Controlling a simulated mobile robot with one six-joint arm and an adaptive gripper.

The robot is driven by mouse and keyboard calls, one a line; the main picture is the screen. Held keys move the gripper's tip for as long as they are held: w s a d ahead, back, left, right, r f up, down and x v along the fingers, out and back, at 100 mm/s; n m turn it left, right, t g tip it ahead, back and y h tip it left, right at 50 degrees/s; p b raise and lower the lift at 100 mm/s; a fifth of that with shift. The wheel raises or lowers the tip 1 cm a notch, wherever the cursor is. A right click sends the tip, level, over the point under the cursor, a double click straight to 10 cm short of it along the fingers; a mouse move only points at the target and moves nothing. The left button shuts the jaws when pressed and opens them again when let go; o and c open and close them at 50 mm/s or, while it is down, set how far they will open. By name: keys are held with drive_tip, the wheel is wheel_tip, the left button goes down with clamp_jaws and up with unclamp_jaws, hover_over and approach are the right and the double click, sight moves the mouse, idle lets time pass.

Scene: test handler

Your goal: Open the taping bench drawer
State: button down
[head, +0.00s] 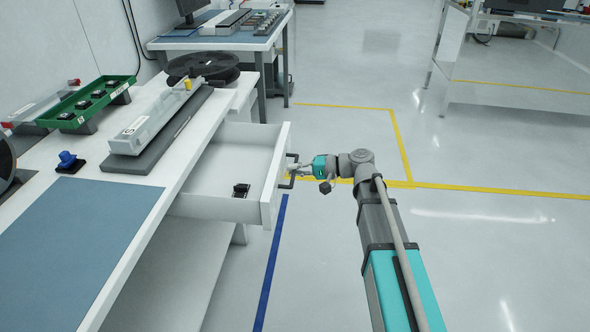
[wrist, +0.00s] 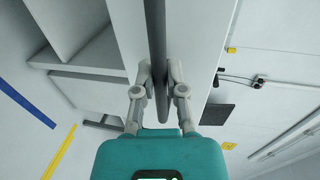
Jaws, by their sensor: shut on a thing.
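The white taping bench drawer (head: 238,208) stands well out from the bench in the head view. A small black item (head: 241,190) lies inside it, and the rest of the visible drawer floor is bare. A dark bar handle (head: 291,172) is on the drawer front. My gripper (head: 299,170) is at this handle, shut on it. In the wrist view the fingers of my gripper (wrist: 160,75) sit on both sides of the dark handle bar (wrist: 156,40). The drawer front (wrist: 190,50) is close behind the bar.
The bench top (head: 150,182) carries a blue mat (head: 75,235), a grey taping unit (head: 155,122), a green tray (head: 90,103) and a black reel (head: 203,66). The floor right of the drawer is clear, with yellow and blue tape lines. Another bench (head: 210,40) stands behind.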

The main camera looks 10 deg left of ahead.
drive_tip(key=shift+w, duration=0.1)
drive_tip(key=c, duration=0.9)
unclamp_jaws()
drive_tip(key=shift+w+a+f, duration=0.1)
drive_tip(key=shift+o, duration=1.1)
drive_tip(key=shift+s, duration=0.2)
